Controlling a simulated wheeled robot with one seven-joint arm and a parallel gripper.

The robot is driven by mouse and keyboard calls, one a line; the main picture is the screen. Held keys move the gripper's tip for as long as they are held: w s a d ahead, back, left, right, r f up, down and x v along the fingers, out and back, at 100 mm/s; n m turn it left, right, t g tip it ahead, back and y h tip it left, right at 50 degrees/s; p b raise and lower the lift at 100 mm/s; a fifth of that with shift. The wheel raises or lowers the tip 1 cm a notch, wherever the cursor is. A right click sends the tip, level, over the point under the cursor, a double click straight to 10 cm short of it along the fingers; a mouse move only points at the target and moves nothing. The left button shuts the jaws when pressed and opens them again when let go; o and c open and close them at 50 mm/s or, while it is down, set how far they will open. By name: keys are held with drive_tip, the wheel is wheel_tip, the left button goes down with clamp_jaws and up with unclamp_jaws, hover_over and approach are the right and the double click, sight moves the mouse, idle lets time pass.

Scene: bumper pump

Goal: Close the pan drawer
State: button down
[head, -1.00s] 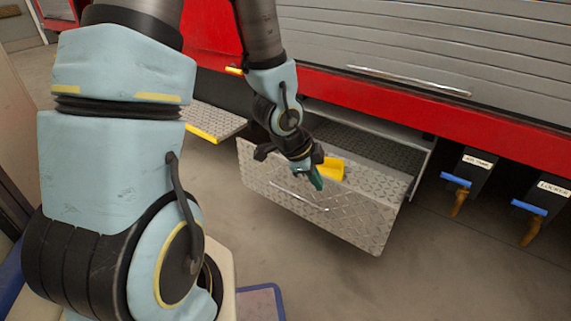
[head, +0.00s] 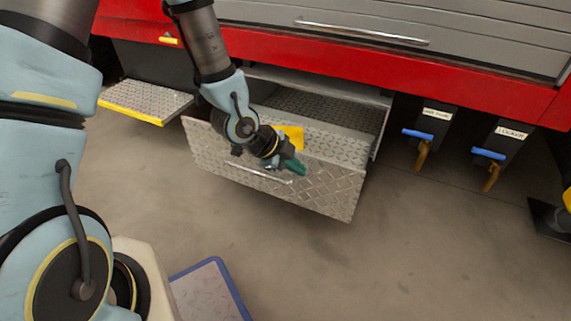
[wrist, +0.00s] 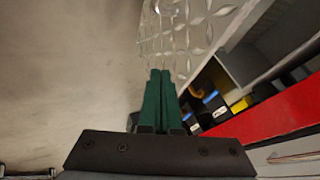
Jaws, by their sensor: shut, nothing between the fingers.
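The pan drawer (head: 330,190) is a diamond-plate metal drawer pulled out beneath the red truck body, with a thin bar handle on its front. Its dark inside shows behind the front panel, and a yellow item (head: 291,137) shows at its top edge. My gripper (head: 298,168) has green fingers, shut and empty, in front of the drawer's front panel near its upper edge. In the wrist view the fingers (wrist: 160,95) are together, pointing toward the diamond-plate panel (wrist: 190,35). I cannot tell whether they touch it.
A diamond-plate step (head: 145,102) with a yellow edge juts out left of the drawer. Blue-handled valves (head: 418,134) hang to the right. A blue-edged board (head: 208,290) lies low in front. The floor before the drawer is otherwise clear.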

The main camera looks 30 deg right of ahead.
sight(314, 165)
drive_tip(key=shift+w+d, duration=0.55)
drive_tip(key=shift+d, duration=0.35)
drive_tip(key=shift+w+d, duration=0.5)
drive_tip(key=shift+d, duration=0.4)
drive_tip(key=shift+d, duration=0.1)
